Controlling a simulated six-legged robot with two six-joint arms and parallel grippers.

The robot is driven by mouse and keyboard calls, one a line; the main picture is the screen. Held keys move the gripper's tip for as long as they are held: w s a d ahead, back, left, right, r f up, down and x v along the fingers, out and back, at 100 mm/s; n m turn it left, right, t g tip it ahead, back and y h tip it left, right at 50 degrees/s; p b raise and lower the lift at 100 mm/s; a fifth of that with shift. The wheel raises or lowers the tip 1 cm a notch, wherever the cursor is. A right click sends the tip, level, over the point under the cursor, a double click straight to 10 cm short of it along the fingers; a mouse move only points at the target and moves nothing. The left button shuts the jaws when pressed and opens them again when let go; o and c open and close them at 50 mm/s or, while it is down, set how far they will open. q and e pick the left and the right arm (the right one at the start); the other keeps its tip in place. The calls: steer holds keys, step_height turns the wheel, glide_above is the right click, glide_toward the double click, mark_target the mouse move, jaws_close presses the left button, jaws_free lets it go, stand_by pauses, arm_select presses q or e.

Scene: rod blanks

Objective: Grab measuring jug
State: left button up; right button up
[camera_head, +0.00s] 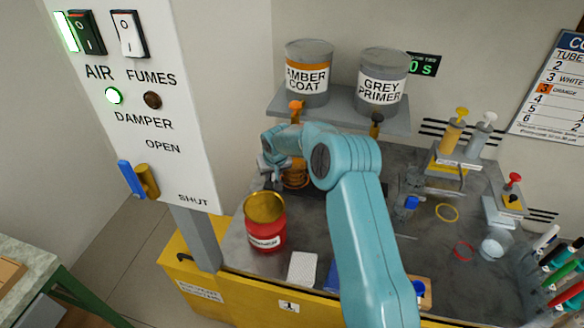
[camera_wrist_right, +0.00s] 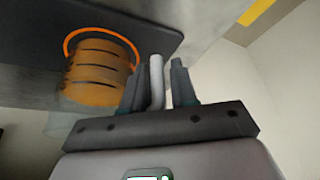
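The measuring jug (camera_head: 297,177) holds orange liquid with dark graduation lines and stands on a dark mat under the shelf. It is partly hidden behind my right arm. In the right wrist view, the jug (camera_wrist_right: 98,75) is left of the fingers, and its pale upright handle (camera_wrist_right: 157,82) is between them. My right gripper (camera_wrist_right: 158,88) is open around the handle, with a visible gap on the right side. In the head view, my right gripper (camera_head: 271,166) is at the jug's left side, its fingertips hard to make out. My left gripper is not in view.
A shelf (camera_head: 345,112) above holds the amber coat can (camera_head: 308,75) and grey primer can (camera_head: 382,82). A red tin (camera_head: 266,232) stands in front of the jug. A white pad (camera_head: 302,269) lies near the front edge. Several marker-like tubes stand at the right.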

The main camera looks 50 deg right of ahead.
steer(key=shift+s+r, duration=0.15)
steer(key=shift+s, duration=0.1)
steer(key=shift+w, duration=0.15)
jaws_close()
